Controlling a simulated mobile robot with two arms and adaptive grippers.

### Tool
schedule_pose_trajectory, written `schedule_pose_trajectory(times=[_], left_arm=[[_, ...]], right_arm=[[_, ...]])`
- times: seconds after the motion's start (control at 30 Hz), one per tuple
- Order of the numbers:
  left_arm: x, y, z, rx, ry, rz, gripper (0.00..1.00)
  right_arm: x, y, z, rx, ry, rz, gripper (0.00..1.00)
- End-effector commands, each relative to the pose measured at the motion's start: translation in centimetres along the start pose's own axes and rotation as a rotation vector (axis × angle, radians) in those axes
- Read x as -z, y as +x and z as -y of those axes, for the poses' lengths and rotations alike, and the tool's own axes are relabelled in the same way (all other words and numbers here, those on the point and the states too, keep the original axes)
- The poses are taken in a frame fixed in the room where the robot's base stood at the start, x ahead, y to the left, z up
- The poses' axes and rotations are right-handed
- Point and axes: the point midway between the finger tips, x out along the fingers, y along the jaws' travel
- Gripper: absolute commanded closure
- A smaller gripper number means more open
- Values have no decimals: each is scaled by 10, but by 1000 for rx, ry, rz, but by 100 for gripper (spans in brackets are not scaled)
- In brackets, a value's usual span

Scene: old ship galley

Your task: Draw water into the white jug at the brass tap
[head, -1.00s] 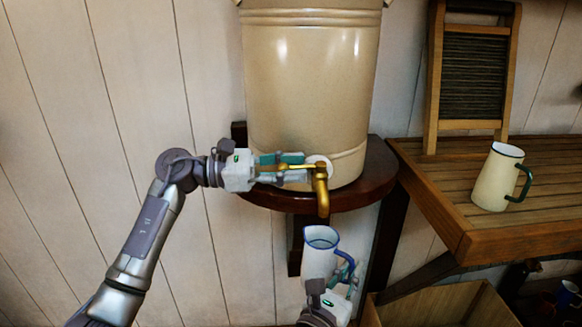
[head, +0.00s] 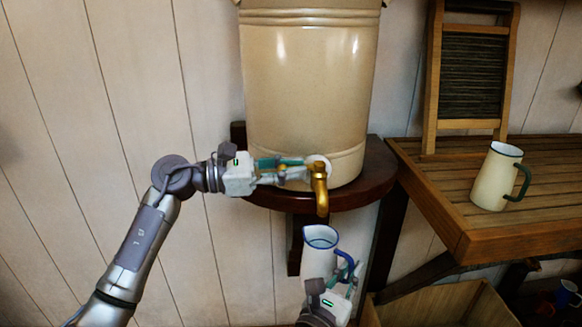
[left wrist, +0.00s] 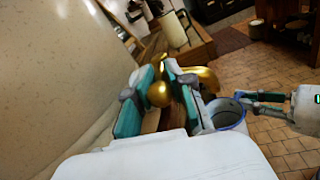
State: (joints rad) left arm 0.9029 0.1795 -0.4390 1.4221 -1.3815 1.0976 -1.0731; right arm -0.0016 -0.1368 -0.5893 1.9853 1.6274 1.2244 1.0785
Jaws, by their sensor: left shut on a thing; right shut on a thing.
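The brass tap (head: 320,190) sticks out low on the front of a large cream water container (head: 305,90). My left gripper (head: 300,171) is shut on the tap's handle. In the left wrist view, the handle's round brass end (left wrist: 159,94) shows between its fingers. The white jug (head: 320,262), with a blue rim and blue handle, is held upright under the spout, a little below it. A darker blue-grey surface shows inside the jug; I cannot clearly see a stream. My right gripper (head: 346,284) is shut on the jug's handle. The jug also shows in the left wrist view (left wrist: 225,113).
The container stands on a dark round-fronted shelf (head: 355,198). A wooden counter (head: 545,215) at the right holds a cream jug with a green handle (head: 495,180) and a washboard (head: 470,75). A wooden crate (head: 450,305) sits below.

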Motion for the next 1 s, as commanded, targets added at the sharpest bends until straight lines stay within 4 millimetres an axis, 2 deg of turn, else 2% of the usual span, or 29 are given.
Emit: schedule_pose_trajectory(times=[0.27,0.6,0.63,0.73,1.0], left_arm=[[-2,-2,7,-147,5,-29,100],[-2,-1,8,-160,2,-25,100],[-2,-1,8,-159,1,-25,78],[-2,-1,8,-159,1,-26,63],[-2,-1,9,-157,2,-26,63]], right_arm=[[-1,0,0,0,2,2,100],[-1,0,0,0,2,2,100],[-1,0,0,0,2,2,100],[-1,0,0,0,2,2,100],[-1,0,0,0,2,2,100]])
